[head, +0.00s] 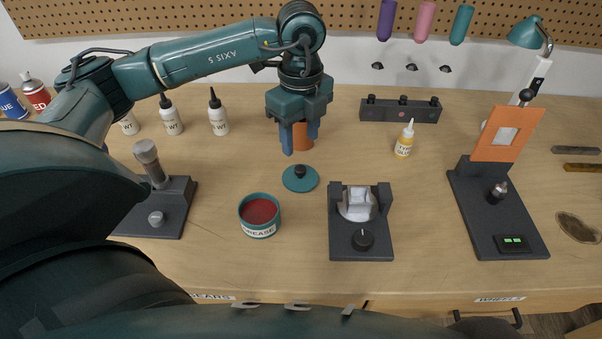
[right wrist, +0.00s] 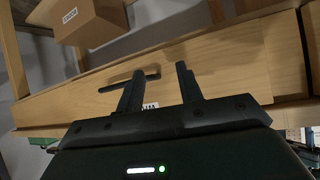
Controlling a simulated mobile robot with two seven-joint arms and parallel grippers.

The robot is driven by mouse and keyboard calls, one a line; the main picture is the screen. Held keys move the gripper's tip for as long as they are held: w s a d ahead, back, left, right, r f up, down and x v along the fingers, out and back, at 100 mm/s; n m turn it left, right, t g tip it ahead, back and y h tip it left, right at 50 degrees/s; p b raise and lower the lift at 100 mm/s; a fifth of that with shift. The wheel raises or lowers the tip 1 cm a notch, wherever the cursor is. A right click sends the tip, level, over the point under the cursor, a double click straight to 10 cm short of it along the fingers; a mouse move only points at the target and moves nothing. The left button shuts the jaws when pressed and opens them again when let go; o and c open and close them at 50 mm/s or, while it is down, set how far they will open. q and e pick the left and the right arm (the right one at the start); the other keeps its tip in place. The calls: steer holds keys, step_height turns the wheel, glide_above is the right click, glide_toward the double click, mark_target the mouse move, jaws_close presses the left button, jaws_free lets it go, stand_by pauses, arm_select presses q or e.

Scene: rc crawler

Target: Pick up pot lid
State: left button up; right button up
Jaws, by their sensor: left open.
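The teal pot lid (head: 289,184) with a black knob lies flat on the workbench in the head view. The teal grease pot (head: 259,231), labelled GREASE, stands open in front of it and to its left, with dark red contents showing. My left gripper (head: 300,143) is open and empty, pointing down with its blue fingers spread, just beyond the lid in the picture. Its exact height above the bench is hard to tell. My right gripper (right wrist: 159,68) shows in the right wrist view, fingers apart with nothing between them, in front of the bench's drawer front.
An orange-brown cylinder (head: 301,136) stands behind my left fingers. A dark fixture (head: 360,243) with a knob is right of the pot, and another stand (head: 177,208) is left. White bottles (head: 218,120) stand at the back left; a yellow-labelled bottle (head: 404,144) is right.

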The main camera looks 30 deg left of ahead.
mark_target(300, 168)
arm_select(q)
steer(key=shift+f, duration=0.9)
steer(key=shift+s+f+p, duration=0.15)
steer(key=shift+f+p, duration=0.55)
steer(key=shift+f, duration=2.05)
arm_select(e)
steer(key=shift+w+d+r, duration=0.15)
steer(key=shift+w+d, duration=0.1)
steer(key=shift+d, duration=0.2)
arm_select(q)
steer(key=shift+c, duration=0.2)
steer(key=c, duration=0.6)
jaws_close()
arm_select(e)
steer(key=shift+s+a, duration=0.2)
steer(key=shift+s, duration=0.1)
